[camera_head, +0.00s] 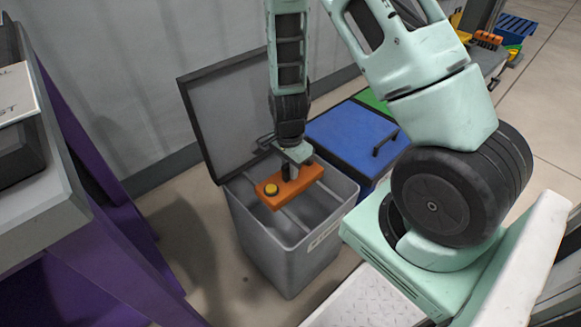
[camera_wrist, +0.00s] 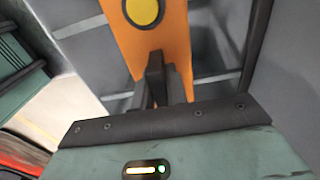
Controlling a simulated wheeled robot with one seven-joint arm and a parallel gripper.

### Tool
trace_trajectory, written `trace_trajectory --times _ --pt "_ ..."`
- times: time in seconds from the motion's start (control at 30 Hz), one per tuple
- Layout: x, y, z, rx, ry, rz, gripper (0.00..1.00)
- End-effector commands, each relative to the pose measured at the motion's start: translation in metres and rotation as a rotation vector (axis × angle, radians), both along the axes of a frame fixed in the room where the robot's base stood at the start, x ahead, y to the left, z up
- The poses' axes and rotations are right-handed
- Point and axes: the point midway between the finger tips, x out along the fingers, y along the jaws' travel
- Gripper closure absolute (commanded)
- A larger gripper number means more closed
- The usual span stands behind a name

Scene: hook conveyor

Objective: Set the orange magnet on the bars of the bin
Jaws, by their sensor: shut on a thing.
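The orange magnet (camera_head: 292,186) is a flat orange block with a round yellow knob near one end. It lies across the mouth of the grey bin (camera_head: 283,250), over the bars (camera_head: 293,219). I cannot tell for sure whether it touches the bars. My gripper (camera_head: 288,174) is above the magnet and shut on its upper part. In the wrist view my gripper's fingers (camera_wrist: 160,88) are close together at the orange magnet (camera_wrist: 172,42), with the yellow knob beyond them. Bars (camera_wrist: 212,77) show on both sides of the magnet. The magnet's underside is hidden.
The grey bin's lid (camera_head: 232,105) stands open behind it, towards the wall. A blue-lidded bin (camera_head: 352,138) with a black handle is right beside it, and a green lid (camera_head: 373,101) is beyond. A purple-framed machine (camera_head: 95,220) stands at the left. Some floor is clear between.

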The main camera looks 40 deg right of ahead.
Motion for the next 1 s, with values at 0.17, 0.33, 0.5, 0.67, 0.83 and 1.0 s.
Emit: trace_trajectory --times 0.17,0.33,0.5,0.67,0.83,1.0 --pt "0.001 0.000 0.001 0.000 -0.002 0.000 0.60" --pt "0.000 0.000 0.000 0.000 0.001 0.000 0.60" --pt "0.001 0.000 0.010 -0.001 -0.002 0.000 0.60" --pt "0.001 0.001 0.039 -0.001 -0.004 0.001 0.60" --pt "0.001 0.003 0.081 -0.002 -0.004 0.002 0.60" --pt "0.001 0.004 0.121 -0.001 -0.005 0.002 0.60"
